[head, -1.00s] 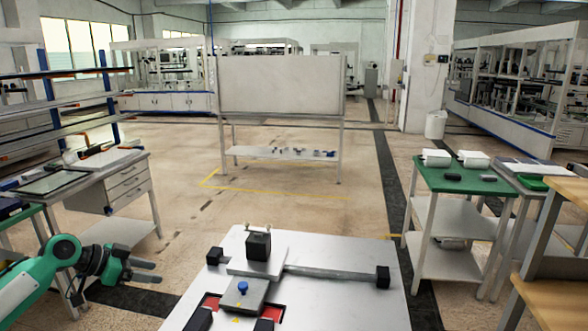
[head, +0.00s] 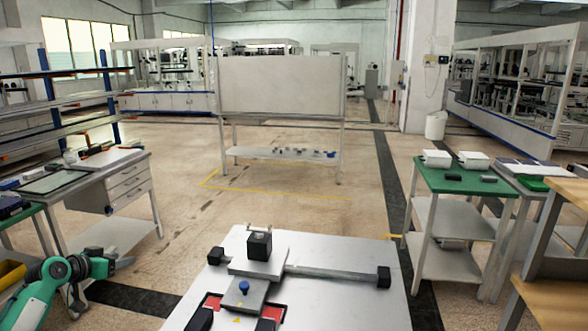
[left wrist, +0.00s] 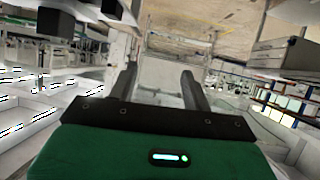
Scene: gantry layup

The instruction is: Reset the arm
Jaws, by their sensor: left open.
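My left arm, green and white, comes in at the lower left of the head view. Its dark gripper (head: 122,262) is raised clear of the table, left of the metal work table (head: 350,310). In the left wrist view its two dark fingers (left wrist: 160,88) stand apart with nothing between them. The work table carries a fixture with a black block (head: 259,244) on a light plate, a blue knob (head: 244,287) and red recesses (head: 211,302). My right gripper does not show.
A desk with drawers (head: 127,187) stands behind my left arm. A yellow bin (head: 11,273) is at the left edge. A green-topped table (head: 460,180) with white boxes stands on the right. A whiteboard (head: 280,84) stands beyond open floor (head: 290,205).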

